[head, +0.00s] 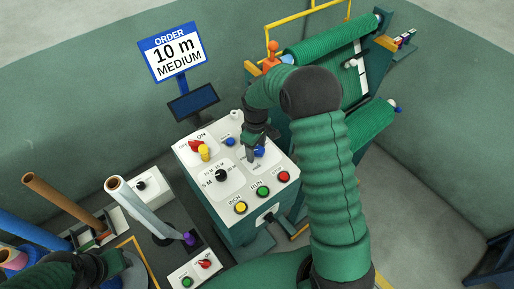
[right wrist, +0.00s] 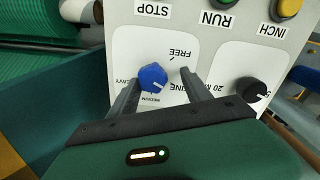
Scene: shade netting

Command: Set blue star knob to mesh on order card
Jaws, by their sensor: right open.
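The order card (head: 176,53) reads "ORDER 10 m MEDIUM". The blue star knob (right wrist: 153,77) sits on the white control panel, with FREE, FINE, MEDIUM and HEAVY printed around it. Its white mark appears to point toward FINE, though small. My right gripper (right wrist: 158,92) is open, with its fingers on either side of the knob in the right wrist view; I cannot tell whether they touch it. In the head view my right gripper (head: 256,151) is over the panel and partly covers the knob. My left arm shows at lower left; its fingers are not clear.
The panel (head: 187,157) also carries a black length knob (head: 222,175), a red-and-yellow switch (head: 200,149), and yellow, green and red buttons along its front. Green netting rolls (head: 335,40) stand behind. Tubes and a second control box (head: 192,270) lie to the left.

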